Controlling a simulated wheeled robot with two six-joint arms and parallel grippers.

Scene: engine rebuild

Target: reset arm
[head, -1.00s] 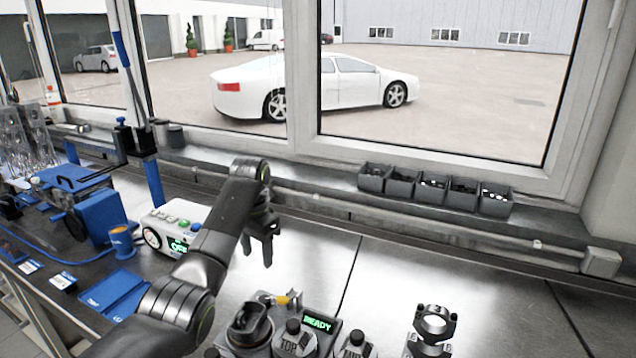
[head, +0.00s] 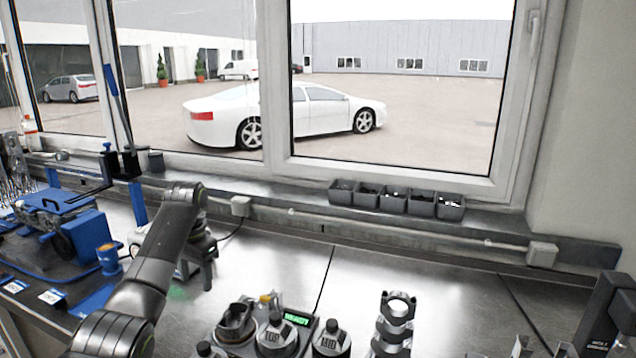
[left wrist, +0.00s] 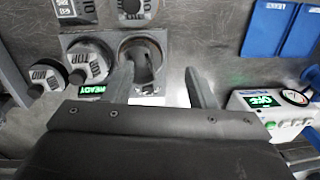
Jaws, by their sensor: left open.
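My left gripper (head: 207,272) hangs over the metal bench with its fingers pointing down. In the left wrist view its two fingers (left wrist: 162,88) stand apart with nothing held between them. Beyond them in that view is a fixture (left wrist: 88,42) with a round socket, a dark knob-topped part and a green READY display. The same fixture (head: 303,352) shows at the bottom of the head view. My right gripper does not show in the head view.
A white box with a green display and gauge (left wrist: 268,108) stands near the left gripper. Blue equipment (head: 85,235) is at the left. A stacked metal part (head: 394,325) stands right of the fixture. Small dark bins (head: 397,199) line the sill. The bench between fixture and sill is clear.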

